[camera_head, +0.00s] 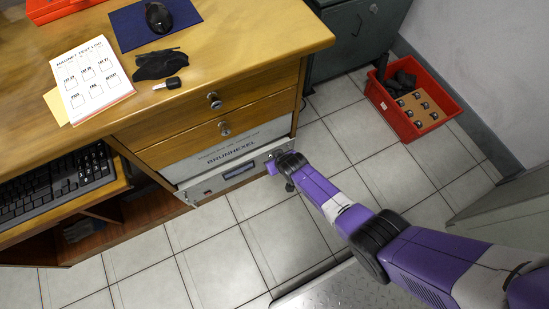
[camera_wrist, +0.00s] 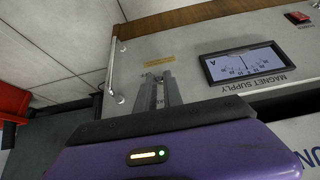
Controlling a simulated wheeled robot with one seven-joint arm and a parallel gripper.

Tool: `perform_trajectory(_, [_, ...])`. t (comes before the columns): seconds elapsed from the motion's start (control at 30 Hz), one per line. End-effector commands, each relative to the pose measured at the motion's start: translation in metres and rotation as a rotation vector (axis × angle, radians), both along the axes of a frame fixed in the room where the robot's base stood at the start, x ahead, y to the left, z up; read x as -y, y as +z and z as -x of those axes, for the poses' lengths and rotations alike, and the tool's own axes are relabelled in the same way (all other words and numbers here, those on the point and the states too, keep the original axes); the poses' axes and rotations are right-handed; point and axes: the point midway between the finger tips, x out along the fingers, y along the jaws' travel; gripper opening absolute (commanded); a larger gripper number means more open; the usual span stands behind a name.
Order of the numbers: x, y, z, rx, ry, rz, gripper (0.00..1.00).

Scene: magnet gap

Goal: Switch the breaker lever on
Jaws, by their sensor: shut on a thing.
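The magnet supply (camera_head: 213,184) is a light grey panel low in the desk, and its face (camera_wrist: 190,42) fills much of the wrist view. My gripper (camera_wrist: 158,78) has its two narrow fingers close together against the panel, below a small yellow label (camera_wrist: 160,61). The fingers are shut on what appears to be the breaker lever, which they mostly hide; its position cannot be read. In the head view my gripper (camera_head: 273,166) is at the right end of the panel, and its fingertips are hard to make out.
The supply has a meter (camera_wrist: 243,64), a red rocker switch (camera_wrist: 298,17) and a metal handle (camera_wrist: 112,72) near my fingers. Desk drawers (camera_head: 215,115) are above. A red crate (camera_head: 410,105) stands on the floor at right. Tiled floor (camera_head: 220,240) is open in front.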

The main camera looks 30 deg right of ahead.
Motion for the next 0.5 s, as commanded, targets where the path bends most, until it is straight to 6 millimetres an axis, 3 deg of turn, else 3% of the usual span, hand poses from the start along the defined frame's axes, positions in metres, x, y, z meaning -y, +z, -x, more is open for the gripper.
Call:
perform_trajectory(0.23, [-0.0003,-0.0007,0.0005,-0.001,0.000,0.000,0.00])
perform_trajectory(0.27, [-0.0004,-0.0007,0.0005,-0.001,0.000,0.000,0.13])
perform_trajectory(0.37, [-0.0003,-0.0006,0.0004,-0.001,0.000,0.000,0.32])
perform_trajectory(0.5, [-0.0002,-0.0004,0.0003,0.000,0.000,0.000,0.32])
